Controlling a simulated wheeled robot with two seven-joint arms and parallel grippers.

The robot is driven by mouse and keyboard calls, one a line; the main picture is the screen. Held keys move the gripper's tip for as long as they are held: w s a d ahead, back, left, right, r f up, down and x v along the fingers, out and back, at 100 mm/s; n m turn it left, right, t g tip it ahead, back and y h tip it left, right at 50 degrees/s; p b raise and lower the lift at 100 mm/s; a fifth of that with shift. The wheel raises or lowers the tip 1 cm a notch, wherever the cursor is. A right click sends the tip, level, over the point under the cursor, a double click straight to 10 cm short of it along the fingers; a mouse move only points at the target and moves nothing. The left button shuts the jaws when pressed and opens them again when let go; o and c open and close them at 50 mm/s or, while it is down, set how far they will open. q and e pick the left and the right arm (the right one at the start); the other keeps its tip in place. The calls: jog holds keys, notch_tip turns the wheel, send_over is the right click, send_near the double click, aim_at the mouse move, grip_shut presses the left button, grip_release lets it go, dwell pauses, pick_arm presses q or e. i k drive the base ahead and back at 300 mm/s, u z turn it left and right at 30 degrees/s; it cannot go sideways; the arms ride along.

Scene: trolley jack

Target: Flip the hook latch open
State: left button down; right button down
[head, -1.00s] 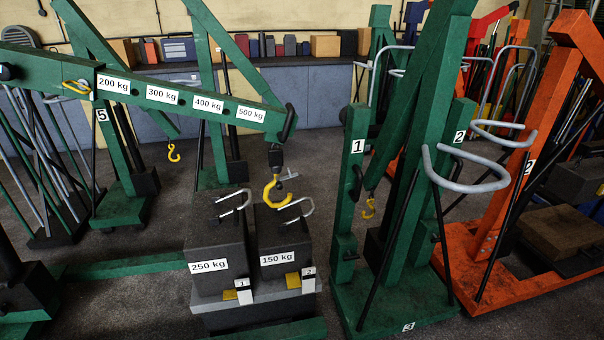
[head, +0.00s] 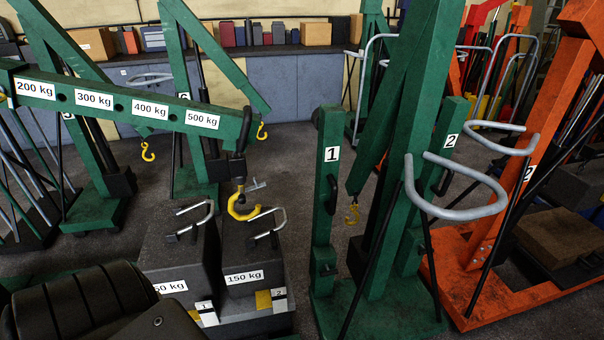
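The yellow hook (head: 236,209) hangs from the end of the green crane boom (head: 130,105), just above the weights. A small grey metal lever (head: 257,186) sticks out to the right at the top of the hook, seemingly part of its latch. The latch is too small to tell whether it is open or shut. The hook's lower part is close to the grey handles of the two dark weights, 250 kg (head: 180,255) and 150 kg (head: 240,255). Contact cannot be told. Neither gripper shows clearly; a black ribbed part at the lower left seems to be my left arm.
A green crane with a grey looped handle (head: 455,200) stands close on the right. An orange crane (head: 510,190) stands beyond it. More green cranes stand behind on the left. A shelf with boxes (head: 300,35) runs along the back wall. Some floor behind the hook is clear.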

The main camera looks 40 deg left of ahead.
aim_at(262, 184)
jog(key=u, duration=0.1)
jog(key=i, duration=0.8)
jog(key=u, duration=0.8)
jog(key=i, duration=0.35)
jog(key=u, duration=0.4)
